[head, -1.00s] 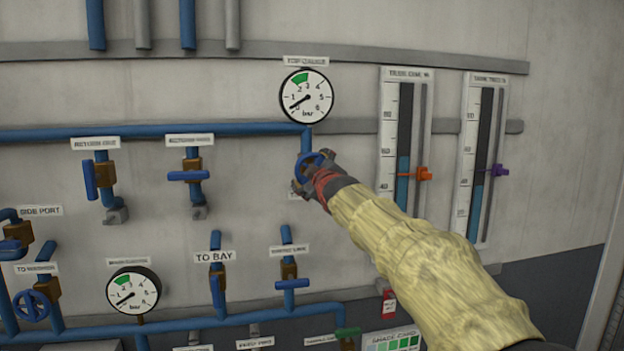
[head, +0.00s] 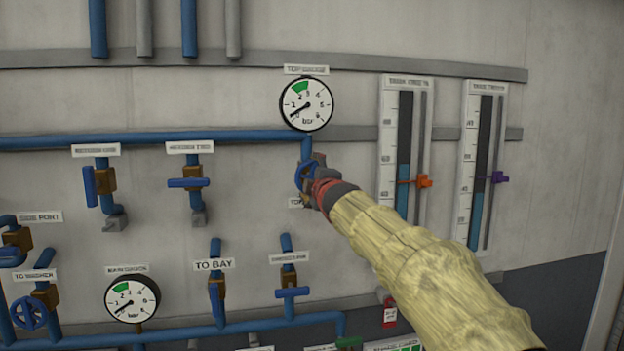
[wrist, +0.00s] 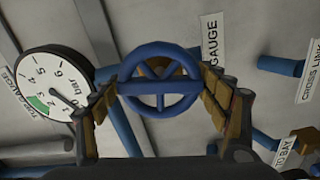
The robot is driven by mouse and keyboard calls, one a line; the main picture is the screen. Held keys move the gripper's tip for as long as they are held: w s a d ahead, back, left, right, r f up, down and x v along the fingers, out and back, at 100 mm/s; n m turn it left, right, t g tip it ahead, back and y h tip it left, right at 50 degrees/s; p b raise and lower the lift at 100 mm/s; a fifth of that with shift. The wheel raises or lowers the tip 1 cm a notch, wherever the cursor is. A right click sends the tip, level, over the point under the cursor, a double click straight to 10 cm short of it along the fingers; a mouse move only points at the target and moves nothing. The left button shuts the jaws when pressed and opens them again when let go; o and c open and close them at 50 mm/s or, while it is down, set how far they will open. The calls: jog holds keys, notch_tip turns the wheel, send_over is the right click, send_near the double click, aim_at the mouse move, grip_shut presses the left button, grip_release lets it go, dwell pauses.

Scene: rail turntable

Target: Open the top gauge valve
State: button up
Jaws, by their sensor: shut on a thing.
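The top gauge valve is a blue handwheel (head: 304,177) on the pipe just below the top gauge (head: 306,103). In the wrist view the handwheel (wrist: 160,58) faces me, with its crossbar roughly level. My gripper (wrist: 160,88) is shut on it, one padded finger on each side of the rim. In the head view my gripper (head: 314,180) covers part of the wheel and the label below it. The top gauge's needle points to the lower left, near the bottom of its scale, away from the green band. The gauge also shows in the wrist view (wrist: 45,85).
Lever valves for TO BAY (head: 217,288) and its right neighbour (head: 291,291) sit lower on the wall. A main gauge (head: 132,299) is at lower left.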

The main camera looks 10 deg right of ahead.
jog(key=o, duration=1.2)
jog(key=shift+c, duration=0.2)
jog(key=s, duration=1.2)
